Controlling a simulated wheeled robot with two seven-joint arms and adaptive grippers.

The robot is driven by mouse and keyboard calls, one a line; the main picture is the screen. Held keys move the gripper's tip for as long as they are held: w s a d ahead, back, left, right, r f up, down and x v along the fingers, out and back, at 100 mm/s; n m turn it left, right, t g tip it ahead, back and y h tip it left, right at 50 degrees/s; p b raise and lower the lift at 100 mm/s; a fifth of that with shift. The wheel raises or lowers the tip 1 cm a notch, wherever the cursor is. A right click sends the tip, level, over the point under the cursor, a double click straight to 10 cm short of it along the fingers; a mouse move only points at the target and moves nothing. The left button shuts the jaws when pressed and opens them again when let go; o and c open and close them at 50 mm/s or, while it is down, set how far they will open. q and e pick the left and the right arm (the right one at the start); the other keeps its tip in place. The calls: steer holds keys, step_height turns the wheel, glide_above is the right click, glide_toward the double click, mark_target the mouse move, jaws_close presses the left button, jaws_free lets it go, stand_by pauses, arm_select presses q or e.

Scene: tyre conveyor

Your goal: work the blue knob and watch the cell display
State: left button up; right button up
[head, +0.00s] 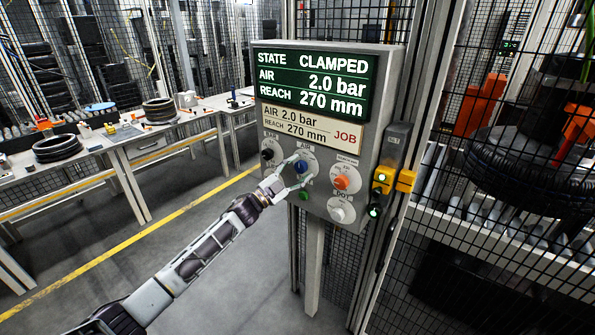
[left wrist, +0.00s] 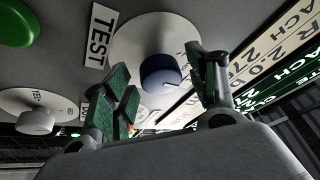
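The blue knob (head: 301,166) sits on a round white dial on the grey control panel (head: 384,75). In the left wrist view the blue knob (left wrist: 160,75) shows between my two fingers, with a light pointer mark on it. My left gripper (head: 292,176) is open in front of it, one finger to each side; a gap shows around the knob, and I see no contact. The cell display (head: 312,82) reads STATE CLAMPED, AIR 2.0 bar, REACH 270 mm. The job card (head: 308,126) below reads AIR 2.0 bar, REACH 270 mm. My right gripper is out of view.
Close by are an orange knob (head: 341,182), a black knob (head: 267,154), a white knob (head: 338,213) and a green button (head: 304,195). A switch box (head: 387,170) with lit green lamps stands at right. Mesh fencing is behind; benches with tyres (head: 58,148) stand left.

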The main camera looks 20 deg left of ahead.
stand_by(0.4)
arm_select(q)
steer(key=v, duration=1.2)
stand_by(0.6)
stand_by(0.5)
